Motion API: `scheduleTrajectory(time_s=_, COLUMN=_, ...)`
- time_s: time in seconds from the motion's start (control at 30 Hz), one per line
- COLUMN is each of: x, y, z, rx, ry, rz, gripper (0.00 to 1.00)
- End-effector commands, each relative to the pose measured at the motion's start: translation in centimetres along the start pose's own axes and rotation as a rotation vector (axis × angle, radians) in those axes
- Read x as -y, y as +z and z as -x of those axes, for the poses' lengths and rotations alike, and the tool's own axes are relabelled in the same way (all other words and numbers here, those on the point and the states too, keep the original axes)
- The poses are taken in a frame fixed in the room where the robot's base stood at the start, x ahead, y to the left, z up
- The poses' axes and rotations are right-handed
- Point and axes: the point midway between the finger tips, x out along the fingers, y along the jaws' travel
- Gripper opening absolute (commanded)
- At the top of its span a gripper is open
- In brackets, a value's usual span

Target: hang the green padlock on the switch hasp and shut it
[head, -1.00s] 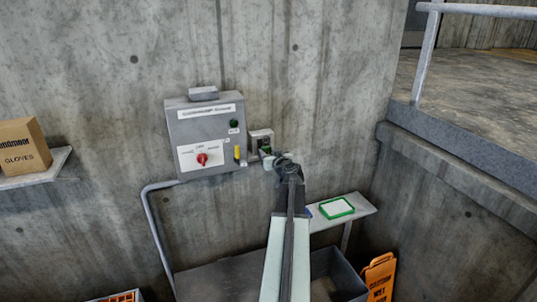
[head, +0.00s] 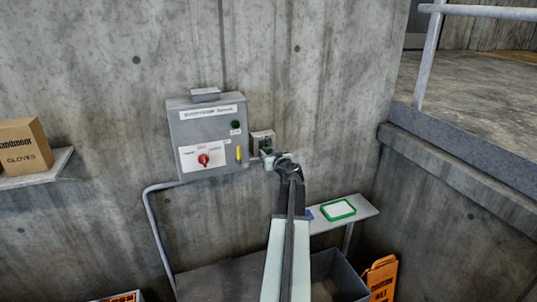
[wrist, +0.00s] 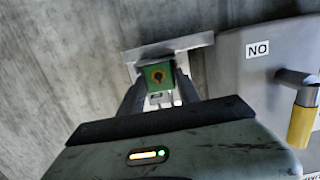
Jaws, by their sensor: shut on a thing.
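The green padlock (wrist: 157,75) is between my gripper's fingers in the wrist view, its face with a dark round keyhole towards the camera. In the head view only a bit of green (head: 267,151) shows at the fingertips. My gripper (head: 268,160) is shut on it, close to the wall just right of the grey switch box (head: 207,137). The box has a yellow-handled lever (head: 239,153), which also shows in the wrist view (wrist: 302,125). I cannot make out the hasp clearly, nor whether the padlock's shackle is open or touches anything.
A small grey wall unit (head: 262,138) sits just behind my gripper; a pale plate (wrist: 170,46) shows beyond the padlock. A shelf (head: 350,216) with a green-framed tray (head: 338,209) is lower right. A gloves box (head: 22,147) is far left.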

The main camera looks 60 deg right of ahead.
Motion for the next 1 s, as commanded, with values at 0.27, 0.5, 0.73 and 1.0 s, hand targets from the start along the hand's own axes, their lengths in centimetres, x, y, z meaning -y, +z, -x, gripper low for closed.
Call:
scheduleTrajectory(time_s=0.27, x=0.01, y=0.12, z=0.00, rx=0.001, ry=-0.001, rz=0.001, gripper=0.54)
scheduleTrajectory(time_s=0.5, x=0.00, y=0.10, z=0.00, rx=0.001, ry=0.000, rz=0.001, gripper=0.65)
scheduleTrajectory(time_s=0.73, x=0.01, y=0.10, z=0.00, rx=0.001, ry=0.000, rz=0.001, gripper=0.62)
scheduleTrajectory(time_s=1.0, x=0.05, y=0.06, z=0.98, rx=0.001, ry=0.000, rz=0.001, gripper=0.62)
